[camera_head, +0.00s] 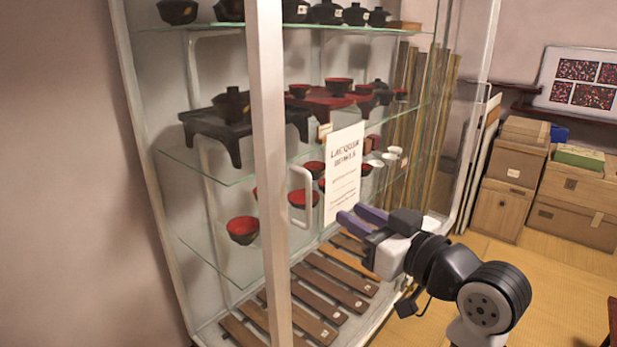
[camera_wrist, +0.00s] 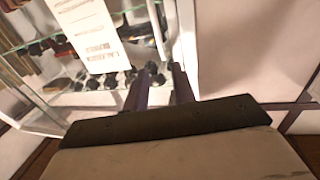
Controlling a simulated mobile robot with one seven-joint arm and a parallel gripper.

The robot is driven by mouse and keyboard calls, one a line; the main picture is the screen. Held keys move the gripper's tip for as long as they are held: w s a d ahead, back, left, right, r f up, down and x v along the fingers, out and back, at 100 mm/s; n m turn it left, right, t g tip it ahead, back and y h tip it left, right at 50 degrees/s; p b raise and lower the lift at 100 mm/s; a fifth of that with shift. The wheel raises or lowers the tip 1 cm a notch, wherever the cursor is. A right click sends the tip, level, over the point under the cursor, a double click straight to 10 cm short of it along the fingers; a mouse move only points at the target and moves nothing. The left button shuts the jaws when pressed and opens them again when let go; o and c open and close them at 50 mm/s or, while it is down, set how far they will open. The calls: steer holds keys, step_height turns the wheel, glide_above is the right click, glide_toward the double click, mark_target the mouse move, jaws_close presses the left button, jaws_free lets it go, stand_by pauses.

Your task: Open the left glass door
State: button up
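A tall glass cabinet with a white frame (camera_head: 268,150) fills the middle of the head view. A white bar handle (camera_head: 291,190) is on its glass, just right of the pale upright and left of a white paper sign (camera_head: 343,172). I cannot tell for certain whether this glass door is fully shut. My gripper (camera_head: 356,214) is open and empty, in front of the glass, right of and slightly below the handle, apart from it. In the wrist view, my gripper's fingers (camera_wrist: 161,72) point toward the handle (camera_wrist: 157,28), which lies just beyond the tips.
Glass shelves hold black and red lacquer bowls (camera_head: 243,229) and small stands. Wooden slats (camera_head: 330,285) lie on the cabinet floor. Brown boxes (camera_head: 510,170) stand at the right wall. The tatami floor (camera_head: 545,270) between is clear. A dark wooden edge (camera_head: 612,320) shows lower right.

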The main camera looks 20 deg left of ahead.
mark_target(310, 190)
steer(key=p+x, duration=0.2)
steer(key=x, duration=1.1)
steer(key=shift+d, duration=0.1)
steer(key=shift+c, duration=0.4)
jaws_close()
